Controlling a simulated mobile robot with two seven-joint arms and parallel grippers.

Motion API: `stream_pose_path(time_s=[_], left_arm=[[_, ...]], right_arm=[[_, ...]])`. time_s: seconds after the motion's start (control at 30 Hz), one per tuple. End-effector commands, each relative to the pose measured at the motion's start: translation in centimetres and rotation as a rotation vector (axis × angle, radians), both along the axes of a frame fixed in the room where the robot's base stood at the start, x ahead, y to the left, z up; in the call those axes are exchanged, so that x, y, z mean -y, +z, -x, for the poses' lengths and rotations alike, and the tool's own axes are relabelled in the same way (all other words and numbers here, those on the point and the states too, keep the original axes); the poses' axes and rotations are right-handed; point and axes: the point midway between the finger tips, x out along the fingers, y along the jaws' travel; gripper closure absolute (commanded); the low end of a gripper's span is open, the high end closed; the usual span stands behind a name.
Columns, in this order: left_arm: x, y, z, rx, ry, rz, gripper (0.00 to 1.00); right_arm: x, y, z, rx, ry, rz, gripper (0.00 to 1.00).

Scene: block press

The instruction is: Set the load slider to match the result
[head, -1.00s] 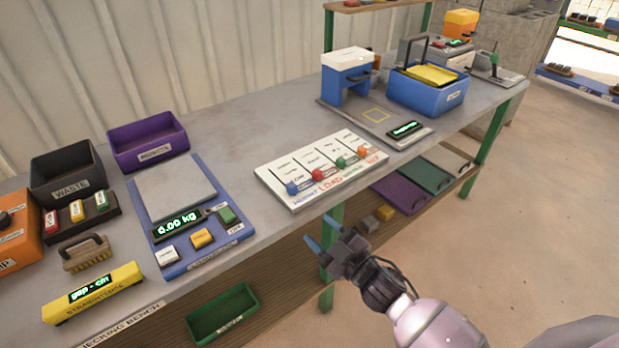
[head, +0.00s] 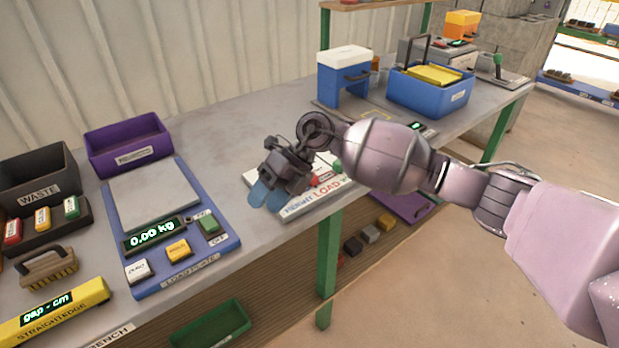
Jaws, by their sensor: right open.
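The white slider board (head: 290,213) lies on the bench near its front edge, mostly covered by my right arm. The red LOAD lettering shows on its front edge. A bit of the red slider knob (head: 315,181) and of the green knob (head: 337,166) show beside my arm; the blue and orange knobs are hidden. My right gripper (head: 266,196) is over the left end of the board, blue fingertips pointing down, open. I cannot tell if it touches a knob. The load plate (head: 150,194) is bare and its display (head: 153,234) reads 0.00 kg. My left gripper is not in view.
A purple bin (head: 127,145) and a black waste bin (head: 37,182) stand at the back left. A yellow straightedge (head: 55,314) lies at front left. A blue press (head: 343,78) and a blue crate (head: 430,97) stand right. Bench between load plate and board is clear.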

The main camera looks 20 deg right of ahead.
Motion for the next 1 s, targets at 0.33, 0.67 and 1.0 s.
stream_pose_path(time_s=[0.33,0.67,1.0], left_arm=[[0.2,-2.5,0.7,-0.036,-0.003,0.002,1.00],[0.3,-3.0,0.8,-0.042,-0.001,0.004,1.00],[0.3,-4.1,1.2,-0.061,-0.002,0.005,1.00]], right_arm=[[9.2,3.4,-7.9,0.154,0.008,0.599,0.51],[12.4,5.5,-9.9,0.186,-0.035,0.778,0.51],[12.3,0.2,-9.8,0.182,-0.033,0.776,0.51]])
